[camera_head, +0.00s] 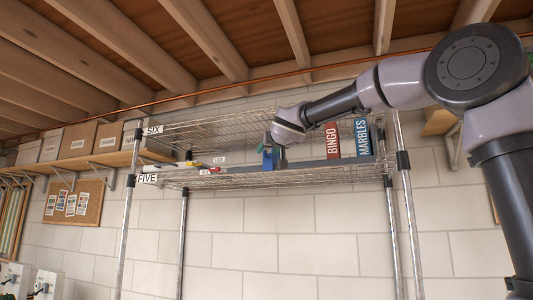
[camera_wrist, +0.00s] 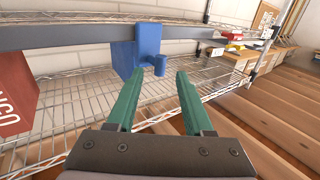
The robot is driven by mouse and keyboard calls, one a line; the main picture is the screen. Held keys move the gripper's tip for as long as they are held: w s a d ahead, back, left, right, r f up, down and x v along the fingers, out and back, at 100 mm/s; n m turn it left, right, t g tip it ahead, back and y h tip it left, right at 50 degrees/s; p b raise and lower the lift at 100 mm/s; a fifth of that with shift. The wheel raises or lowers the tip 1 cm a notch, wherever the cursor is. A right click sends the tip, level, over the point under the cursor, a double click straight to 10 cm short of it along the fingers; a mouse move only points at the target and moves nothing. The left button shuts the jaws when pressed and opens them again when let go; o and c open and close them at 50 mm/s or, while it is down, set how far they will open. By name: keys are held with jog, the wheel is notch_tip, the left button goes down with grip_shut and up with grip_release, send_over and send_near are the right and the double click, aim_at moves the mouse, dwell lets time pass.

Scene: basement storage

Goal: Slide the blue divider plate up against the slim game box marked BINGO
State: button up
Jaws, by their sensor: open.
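The blue divider plate (camera_head: 269,159) stands on the wire shelf marked FIVE, left of the red BINGO box (camera_head: 333,140) with a gap between them. In the wrist view the plate (camera_wrist: 139,48) is ahead of the fingers, with a small blue knob-like part on its right side. The BINGO box (camera_wrist: 14,95) shows at the left edge there, partly cut off. My gripper (camera_wrist: 156,78) is open and empty, its green fingers pointing at the plate and seemingly short of it. In the head view my gripper (camera_head: 279,150) is small and partly hides the plate.
A blue MARBLES box (camera_head: 362,138) stands right of BINGO. A grey rail (camera_head: 310,163) runs along the shelf. Small red and yellow items (camera_head: 190,164) lie left of the plate. Shelf SIX (camera_head: 220,128) is above. Metal posts (camera_head: 407,200) bound the rack.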

jog(key=shift+x, duration=1.2)
grip_shut()
dwell(0.6)
